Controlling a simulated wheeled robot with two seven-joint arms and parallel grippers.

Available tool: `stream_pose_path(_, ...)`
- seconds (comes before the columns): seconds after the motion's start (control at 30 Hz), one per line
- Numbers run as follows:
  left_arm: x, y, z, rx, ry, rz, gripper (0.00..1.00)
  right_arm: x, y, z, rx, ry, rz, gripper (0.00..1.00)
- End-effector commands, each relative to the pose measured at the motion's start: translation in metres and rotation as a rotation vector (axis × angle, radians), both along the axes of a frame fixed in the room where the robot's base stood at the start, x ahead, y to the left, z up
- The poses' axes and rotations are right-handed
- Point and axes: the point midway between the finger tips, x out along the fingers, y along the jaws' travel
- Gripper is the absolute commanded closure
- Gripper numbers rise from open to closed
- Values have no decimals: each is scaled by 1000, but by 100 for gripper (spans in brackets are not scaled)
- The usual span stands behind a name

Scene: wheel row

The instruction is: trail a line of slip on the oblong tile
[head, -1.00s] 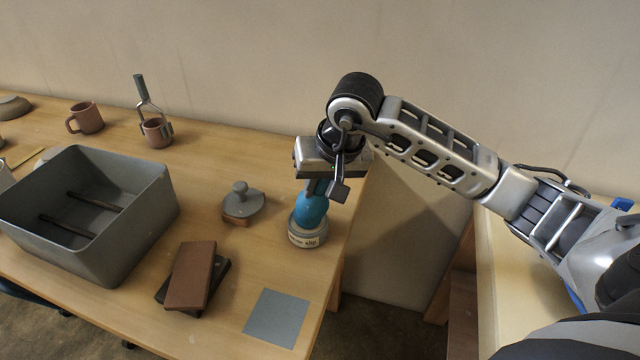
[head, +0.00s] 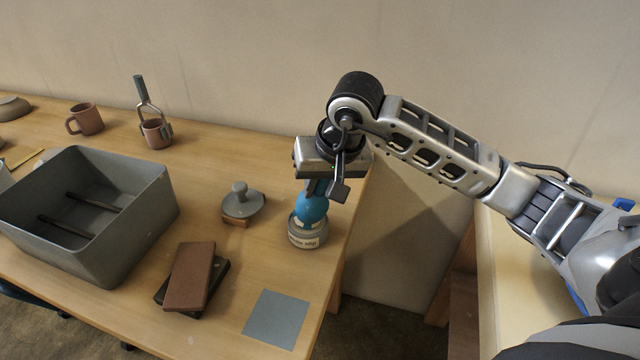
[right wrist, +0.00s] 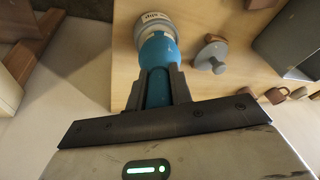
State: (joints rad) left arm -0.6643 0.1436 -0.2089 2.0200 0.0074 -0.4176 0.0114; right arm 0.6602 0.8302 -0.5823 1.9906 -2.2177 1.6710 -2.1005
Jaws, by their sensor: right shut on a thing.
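The oblong tile (head: 190,275) is a flat reddish-brown slab, lying on a dark slab (head: 222,272) near the table's front. A blue bulb (head: 312,207), apparently the slip trailer, is upright at the mouth of a grey pot (head: 308,234) with a pale label near the table's right edge. My right gripper (head: 318,188) is shut on the bulb from above. The right wrist view shows the fingers (right wrist: 158,82) on both sides of the bulb (right wrist: 158,50), with the pot (right wrist: 152,24) beyond. The bulb's lower end is hidden in the pot. My left gripper is out of view.
A deep grey bin (head: 120,235) with dark bars inside stands on the left. A grey knobbed disc (head: 243,205) sits between bin and pot. A flat grey square (head: 276,319) lies at the front right corner.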

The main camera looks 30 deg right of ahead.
Motion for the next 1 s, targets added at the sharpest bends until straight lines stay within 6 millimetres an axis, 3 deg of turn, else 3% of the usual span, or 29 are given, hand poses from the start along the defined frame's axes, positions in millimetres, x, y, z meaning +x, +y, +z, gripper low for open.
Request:
stream_pose_path(0.27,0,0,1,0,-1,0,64,-1,0,1,0,6,1,100)
stream_pose_path(1.0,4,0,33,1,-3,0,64,0,0,63,-1,-1,0,100)
